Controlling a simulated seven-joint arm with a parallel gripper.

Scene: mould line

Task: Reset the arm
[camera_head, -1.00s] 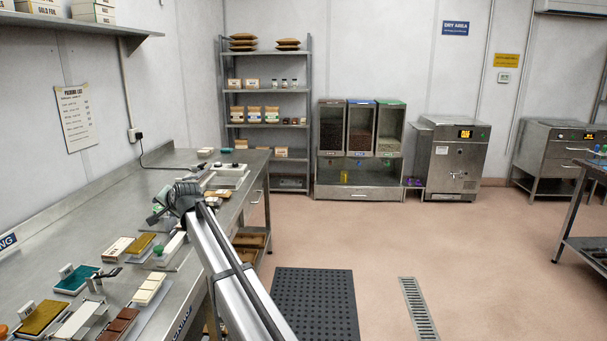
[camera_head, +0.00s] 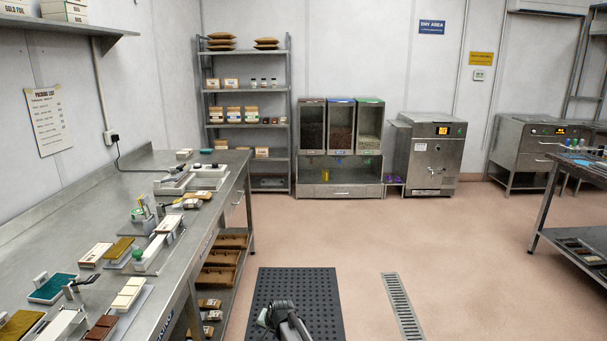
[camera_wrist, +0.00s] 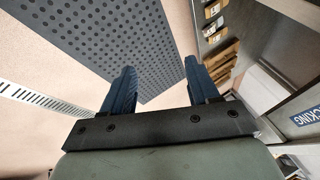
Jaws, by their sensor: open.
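My gripper (camera_wrist: 160,90) is open and empty in the wrist view, its two dark fingers apart with only the floor and the black mat between and beyond them. In the head view, part of my arm's end shows at the bottom centre, low over the black perforated mat (camera_head: 297,292) and clear of the bench. The fingertips cannot be made out there. The mat also shows in the wrist view (camera_wrist: 105,30).
The steel bench (camera_head: 100,215) on the left carries several trays and blocks, with boxes on its lower shelves (camera_head: 222,257). A floor drain (camera_head: 402,308) lies right of the mat. Shelving (camera_head: 247,105), dispensers (camera_head: 340,140) and another table (camera_head: 560,195) stand farther off. Open floor lies between.

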